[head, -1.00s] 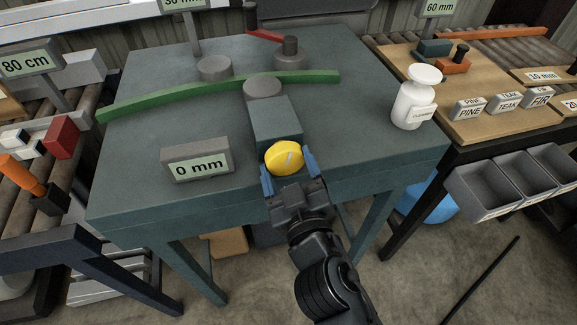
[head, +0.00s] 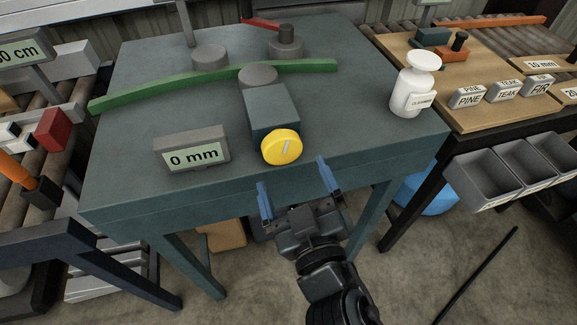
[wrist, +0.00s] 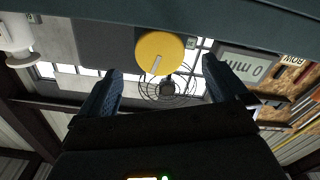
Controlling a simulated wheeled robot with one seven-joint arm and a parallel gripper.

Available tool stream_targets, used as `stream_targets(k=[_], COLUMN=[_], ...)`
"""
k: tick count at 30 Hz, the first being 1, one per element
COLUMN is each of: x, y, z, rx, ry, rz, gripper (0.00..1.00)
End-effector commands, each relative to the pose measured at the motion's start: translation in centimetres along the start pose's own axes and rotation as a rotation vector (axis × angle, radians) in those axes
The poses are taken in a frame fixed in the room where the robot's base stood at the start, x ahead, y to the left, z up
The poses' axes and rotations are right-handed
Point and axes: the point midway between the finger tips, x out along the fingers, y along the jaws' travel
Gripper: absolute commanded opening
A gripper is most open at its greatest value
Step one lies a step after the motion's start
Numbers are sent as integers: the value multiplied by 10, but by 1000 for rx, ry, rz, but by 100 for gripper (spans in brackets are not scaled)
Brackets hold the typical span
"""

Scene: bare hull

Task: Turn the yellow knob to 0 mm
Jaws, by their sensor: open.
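The yellow knob (head: 282,147) sits on the front end of a grey-green block (head: 272,108) on the table. A pale line on its face points up and slightly right in the head view. The knob also shows in the wrist view (wrist: 159,53), beyond the fingers. A display (head: 192,153) left of the knob reads "0 mm"; it also shows in the wrist view (wrist: 246,66). My gripper (head: 293,188) is open and empty, with its blue fingers spread apart. It is in front of the knob, below it in the head view, and not touching it.
A green curved bar (head: 215,77) lies across the table, by grey round posts (head: 258,76). A white bottle (head: 414,85) stands at the table's right. Grey bins (head: 483,180) hang at the right bench. The floor in front is mostly clear.

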Motion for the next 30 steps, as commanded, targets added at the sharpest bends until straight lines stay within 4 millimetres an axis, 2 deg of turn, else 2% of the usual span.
stream_targets(k=[6, 18, 30], x=[-20, -21, -12], y=[0, 0, 1], z=[1, 0, -3], rx=[1, 13, 382], ry=[0, 1, 2], rz=[0, -1, -1], gripper=[100, 100, 100])
